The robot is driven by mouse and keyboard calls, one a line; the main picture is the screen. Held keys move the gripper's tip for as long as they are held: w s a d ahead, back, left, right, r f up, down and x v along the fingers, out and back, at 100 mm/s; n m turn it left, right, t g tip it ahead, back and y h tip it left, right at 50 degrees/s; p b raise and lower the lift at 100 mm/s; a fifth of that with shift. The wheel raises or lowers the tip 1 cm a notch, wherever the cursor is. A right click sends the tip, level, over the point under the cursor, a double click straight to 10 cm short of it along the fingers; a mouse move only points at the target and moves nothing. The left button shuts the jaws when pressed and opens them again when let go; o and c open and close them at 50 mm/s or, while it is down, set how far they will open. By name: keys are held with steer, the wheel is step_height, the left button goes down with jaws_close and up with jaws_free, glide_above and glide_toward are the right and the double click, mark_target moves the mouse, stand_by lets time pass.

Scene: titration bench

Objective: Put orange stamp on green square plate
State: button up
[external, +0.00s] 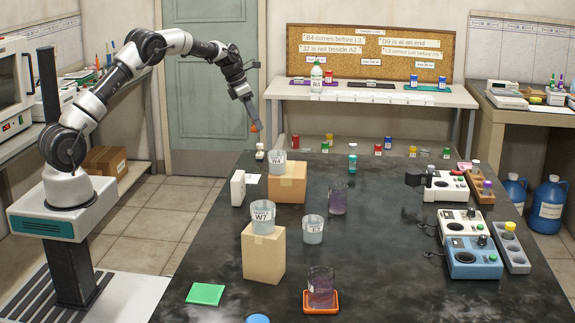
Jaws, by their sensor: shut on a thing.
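The orange stamp (254,127) is small in the external view and shows at the tip of my gripper (250,116). My gripper points down and is shut on it, in the air beyond the far left part of the dark table. The stamp's upper part is hidden by the fingers. The green square plate (205,293) lies flat at the table's near left, far from my gripper. Its top is bare.
A cardboard box (263,258) carrying beaker W7 (263,217) stands behind the plate. Another box (287,186) carries beaker W4 (277,163). An orange tray (312,309) holds a dark beaker.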

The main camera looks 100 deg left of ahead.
step_height(320, 180, up, 8)
steer(key=shift+r, duration=0.1)
steer(key=w+d+r+m, duration=0.1)
steer(key=w+d, duration=0.4)
steer(key=d, duration=0.3)
steer(key=w+d+m+h, duration=0.1)
steer(key=w+d, duration=0.3)
steer(key=d, duration=0.3)
steer(key=w+d+r+m, duration=0.1)
steer(key=w+d+m, duration=0.1)
steer(key=w+d, duration=0.45)
steer(key=w+d+m+h, duration=0.1)
steer(key=d+m+h, duration=0.15)
steer(key=d, duration=2.15)
steer(key=m+g+h, duration=0.1)
steer(key=m+h, duration=0.1)
steer(key=m, duration=0.5)
glide_above(209, 298)
steer(key=s+a, duration=0.1)
steer(key=f, duration=0.2)
steer(key=shift+y, duration=0.25)
steer(key=f+b, duration=0.1)
steer(key=f, duration=0.7)
steer(key=f+b, duration=0.2)
steer(key=f, duration=0.6)
steer(key=shift+s+a+f, duration=0.1)
steer(key=shift+a+f, duration=0.1)
steer(key=shift+f, duration=0.05)
steer(key=shift+f+b, duration=0.9)
steer(key=shift+f, duration=1.3)
